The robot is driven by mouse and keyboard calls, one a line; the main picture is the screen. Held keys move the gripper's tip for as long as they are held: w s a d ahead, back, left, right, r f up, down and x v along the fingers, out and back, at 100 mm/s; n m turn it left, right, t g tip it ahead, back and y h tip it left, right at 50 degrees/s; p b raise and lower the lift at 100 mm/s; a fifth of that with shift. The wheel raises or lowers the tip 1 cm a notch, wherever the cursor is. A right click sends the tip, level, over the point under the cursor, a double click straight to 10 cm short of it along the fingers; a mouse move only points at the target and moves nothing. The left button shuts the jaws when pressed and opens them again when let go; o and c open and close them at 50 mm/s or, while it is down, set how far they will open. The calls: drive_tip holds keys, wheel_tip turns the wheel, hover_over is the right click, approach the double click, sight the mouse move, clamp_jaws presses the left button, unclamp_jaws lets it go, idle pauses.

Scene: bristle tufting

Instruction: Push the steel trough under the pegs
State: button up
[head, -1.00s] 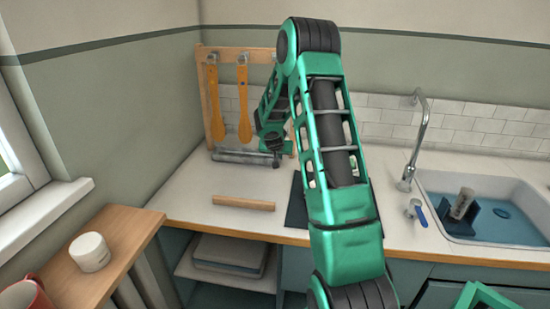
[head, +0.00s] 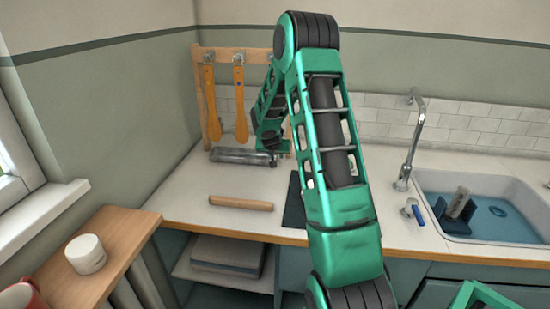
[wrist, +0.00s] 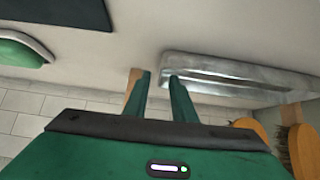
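The steel trough (head: 238,156) lies lengthwise on the counter at the foot of a wooden peg rack (head: 201,108). Two orange wooden brushes (head: 210,103) hang from the pegs (head: 238,58) above it. In the wrist view the trough (wrist: 235,75) lies to the right of my fingers, its near end close beside one fingertip. I cannot tell whether they touch. My gripper (wrist: 159,75) has its two fingers apart with nothing held between them. In the head view my gripper is at the trough's right end, mostly hidden by my arm.
A wooden rod (head: 240,202) lies on the counter in front of the trough, with bare counter between. A dark mat (head: 293,205) is partly behind my arm. The sink (head: 480,190) and faucet (head: 407,150) are to the right. A white cup (head: 86,254) stands on the left shelf.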

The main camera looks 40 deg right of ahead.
drive_tip(key=v, duration=0.9)
idle(0.3)
drive_tip(key=s+a+r+n+g+y, duration=0.1)
drive_tip(key=s+a+r+g+y, duration=0.1)
drive_tip(key=s+a, duration=0.5)
drive_tip(key=s+a+r+n+g+y, duration=0.1)
drive_tip(key=s+a, duration=0.6)
drive_tip(key=s, duration=1.3)
drive_tip(key=s+a+r+n+g+y, duration=0.1)
drive_tip(key=s+a+r+g+y, duration=0.2)
drive_tip(key=s+a, duration=0.4)
drive_tip(key=s+r+y, duration=0.1)
drive_tip(key=s, duration=0.5)
drive_tip(key=shift+s+a+r, duration=0.25)
drive_tip(key=shift+s+a, duration=0.05)
drive_tip(key=shift+a, duration=0.05)
